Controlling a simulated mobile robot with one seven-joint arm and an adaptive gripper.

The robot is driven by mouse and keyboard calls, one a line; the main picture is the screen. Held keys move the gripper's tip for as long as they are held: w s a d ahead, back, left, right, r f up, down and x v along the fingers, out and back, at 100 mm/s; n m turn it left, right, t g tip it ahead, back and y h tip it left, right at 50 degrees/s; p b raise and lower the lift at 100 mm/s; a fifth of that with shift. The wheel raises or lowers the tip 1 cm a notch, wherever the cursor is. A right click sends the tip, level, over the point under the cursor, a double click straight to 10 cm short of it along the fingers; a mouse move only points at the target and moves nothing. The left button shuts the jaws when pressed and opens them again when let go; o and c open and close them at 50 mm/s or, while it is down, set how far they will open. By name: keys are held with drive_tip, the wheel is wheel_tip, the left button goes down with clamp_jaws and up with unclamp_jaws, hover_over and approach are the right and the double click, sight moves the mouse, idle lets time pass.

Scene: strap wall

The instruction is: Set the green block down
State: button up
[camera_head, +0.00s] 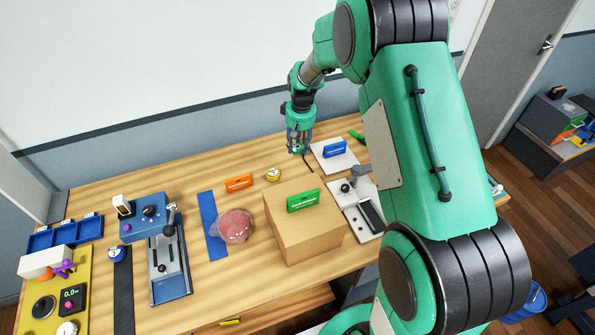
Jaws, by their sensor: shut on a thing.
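A green block (303,201) with a pale label stands on top of the cardboard box (318,240), near its middle, with no gripper touching it. My gripper (297,148) points down behind the box, well apart from this block. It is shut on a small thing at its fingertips. A bit of green shows there, but the thing is too small and too covered by the fingers to name. A thin dark curved piece (308,163) shows just below the fingers; I cannot tell if it is held.
A blue block (335,149) stands on a white plate right of my gripper. An orange block (239,183) and a yellow round thing (273,174) lie left. A pink round thing (234,226) and blue strip (211,226) are beside the box. Bare wood lies behind the orange block.

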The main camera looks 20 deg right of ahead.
drive_tip(key=shift+f, duration=0.65)
hover_over(298, 170)
drive_tip(key=shift+s+f+b, duration=0.2)
drive_tip(key=shift+f+b, duration=0.1)
drive_tip(key=shift+f, duration=2.15)
drive_tip(key=shift+f+b, duration=0.4)
drive_tip(key=shift+f, duration=2.1)
drive_tip(key=shift+f, duration=0.1)
drive_tip(key=o, duration=1.4)
drive_tip(key=shift+o, duration=0.2)
